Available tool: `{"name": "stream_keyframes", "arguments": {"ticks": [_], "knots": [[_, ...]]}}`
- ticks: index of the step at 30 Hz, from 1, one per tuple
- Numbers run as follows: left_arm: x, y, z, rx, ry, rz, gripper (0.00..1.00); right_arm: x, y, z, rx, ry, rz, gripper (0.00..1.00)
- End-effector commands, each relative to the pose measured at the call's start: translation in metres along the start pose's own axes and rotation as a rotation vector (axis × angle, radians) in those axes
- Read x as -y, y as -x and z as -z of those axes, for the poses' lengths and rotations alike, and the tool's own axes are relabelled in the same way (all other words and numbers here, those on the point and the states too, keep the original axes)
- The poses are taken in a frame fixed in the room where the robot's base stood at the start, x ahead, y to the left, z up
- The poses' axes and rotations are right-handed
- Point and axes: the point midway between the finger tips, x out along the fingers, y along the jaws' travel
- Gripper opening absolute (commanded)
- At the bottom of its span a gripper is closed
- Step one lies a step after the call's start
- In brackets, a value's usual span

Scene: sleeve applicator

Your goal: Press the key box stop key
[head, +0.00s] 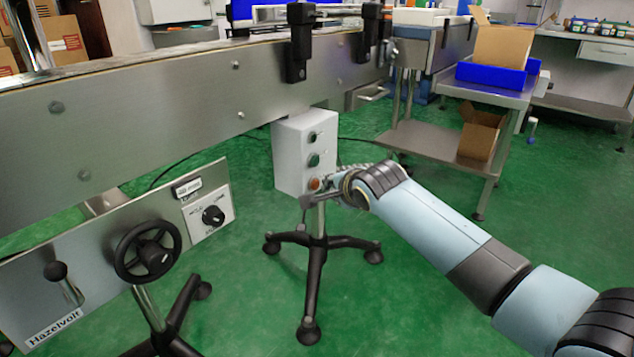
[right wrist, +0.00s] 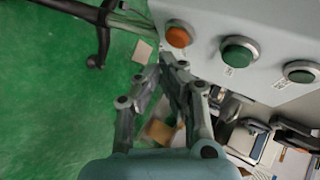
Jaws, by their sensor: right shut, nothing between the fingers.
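The key box (head: 301,152) is a pale grey box on a black-footed stand under the conveyor in the head view. In the right wrist view the orange key (right wrist: 178,37) lies just beyond my right gripper (right wrist: 172,62). The fingers are shut and empty, with the tips close to the box's lower edge. I cannot tell whether they touch it. My left gripper is not in view.
The steel conveyor (head: 160,105) runs across above the box. A control panel with a black handwheel (head: 147,249) stands at the lower left. A steel table (head: 430,146) with cardboard boxes is behind my right arm. Green floor is open at the right.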

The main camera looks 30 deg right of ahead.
Motion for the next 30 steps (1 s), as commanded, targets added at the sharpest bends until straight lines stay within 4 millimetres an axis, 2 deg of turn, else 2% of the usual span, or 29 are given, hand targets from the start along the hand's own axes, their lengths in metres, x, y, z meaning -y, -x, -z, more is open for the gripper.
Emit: {"name": "stream_keyframes", "arguments": {"ticks": [9, 22, 30], "knots": [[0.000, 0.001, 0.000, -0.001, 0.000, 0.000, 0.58, -0.002, 0.001, 0.001, 0.000, 0.001, -0.002, 0.00], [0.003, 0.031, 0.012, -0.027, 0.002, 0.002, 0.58, -0.019, 0.030, 0.021, -0.001, 0.002, -0.001, 0.00], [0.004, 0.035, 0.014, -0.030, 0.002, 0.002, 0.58, -0.027, 0.035, 0.026, 0.000, 0.001, -0.001, 0.00]]}}
